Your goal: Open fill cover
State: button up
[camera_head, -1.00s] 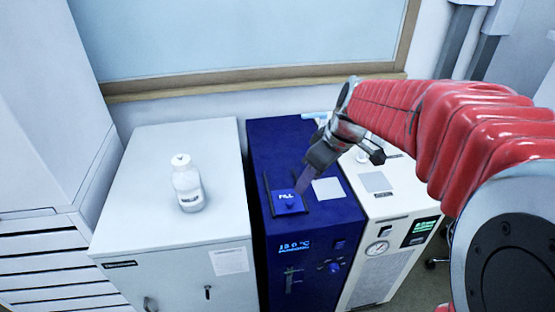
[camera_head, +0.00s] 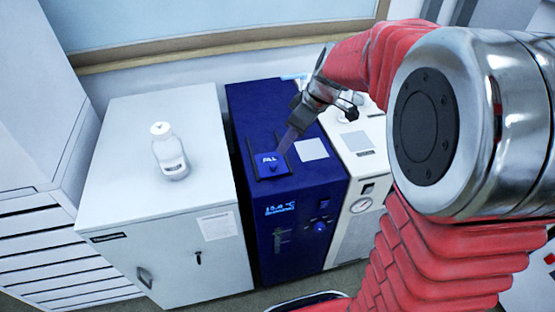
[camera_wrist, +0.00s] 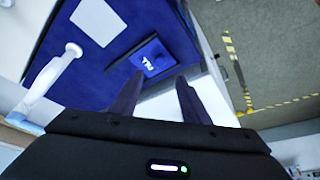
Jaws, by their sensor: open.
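The fill cover (camera_head: 270,162) is a small blue panel marked FILL with a dark knob, lying closed on top of the blue unit (camera_head: 322,180). It also shows in the wrist view (camera_wrist: 150,56), just beyond my fingertips. My gripper (camera_head: 288,144) is above the blue unit's top, just up and to the right of the cover in the head view. Its two dark fingers (camera_wrist: 156,82) are apart with nothing between them. I cannot tell whether a fingertip touches the cover.
A white bottle (camera_head: 171,157) stands on the white cabinet (camera_head: 120,185) to the left. A white unit with a gauge (camera_head: 355,160) stands to the right. A white label (camera_head: 312,149) lies beside the cover. A white pipe-like fitting (camera_wrist: 58,75) is left of my fingers.

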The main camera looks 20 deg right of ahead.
aim_at(274, 164)
jog(key=x, duration=1.1)
jog(key=shift+f, duration=0.25)
jog(key=shift+c, duration=0.3)
grip_shut()
